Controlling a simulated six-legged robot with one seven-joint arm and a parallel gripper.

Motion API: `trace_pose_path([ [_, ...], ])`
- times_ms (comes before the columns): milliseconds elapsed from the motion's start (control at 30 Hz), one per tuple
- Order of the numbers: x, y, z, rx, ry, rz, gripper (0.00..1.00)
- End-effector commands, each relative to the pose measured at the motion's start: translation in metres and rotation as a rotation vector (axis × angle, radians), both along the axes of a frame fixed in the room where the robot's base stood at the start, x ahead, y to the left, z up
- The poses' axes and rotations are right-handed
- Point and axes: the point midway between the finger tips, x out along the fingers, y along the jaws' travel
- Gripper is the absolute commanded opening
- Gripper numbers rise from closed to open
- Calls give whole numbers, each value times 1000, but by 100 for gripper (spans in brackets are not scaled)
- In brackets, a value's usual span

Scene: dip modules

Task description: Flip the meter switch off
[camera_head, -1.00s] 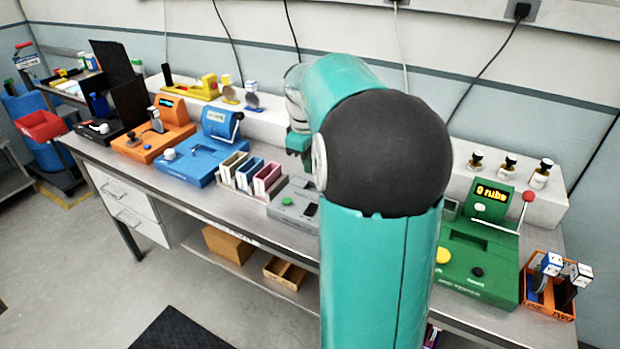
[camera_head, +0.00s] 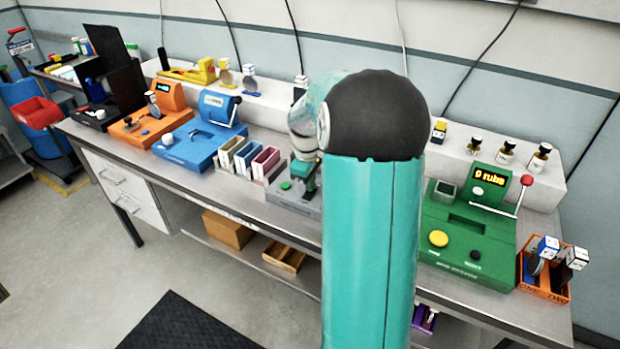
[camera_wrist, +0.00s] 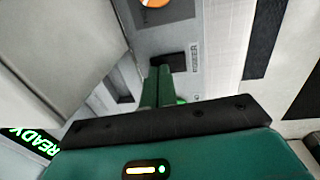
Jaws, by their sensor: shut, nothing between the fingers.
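The meter is a grey box (camera_head: 285,193) with a green button, midway along the bench in the head view. My arm and gripper hide its right part. In the wrist view its grey face (camera_wrist: 212,75) carries a small dark lettered label and a black switch (camera_wrist: 170,60). My gripper (camera_wrist: 158,72) has its two green fingers together and empty. The fingertips lie at the near edge of the switch; whether they touch it I cannot tell. Which way the switch is tipped is not clear. In the head view my gripper (camera_head: 308,185) is low over the meter.
Three small bins (camera_head: 248,158) stand left of the meter, beyond them a blue machine (camera_head: 198,140) and an orange one (camera_head: 150,122). A green machine (camera_head: 468,235) and an orange holder (camera_head: 545,275) stand to the right. A green READY display (camera_wrist: 32,142) shows in the wrist view.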

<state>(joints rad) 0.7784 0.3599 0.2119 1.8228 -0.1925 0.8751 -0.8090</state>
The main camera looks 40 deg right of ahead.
Motion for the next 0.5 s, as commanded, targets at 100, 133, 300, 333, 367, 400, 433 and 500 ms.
trace_pose_path([
  [100,0,0,0,0,0,0,0],
  [133,0,0,0,1,0,0,0],
  [300,0,-3,-6,49,20,-2,0],
  [333,0,-2,-5,47,20,-1,0],
  [367,0,-2,-5,46,19,-1,0],
  [400,0,-2,-5,46,19,-1,0],
  [433,0,-2,-5,46,19,-1,0],
  [500,0,-2,-6,46,20,-1,0],
])
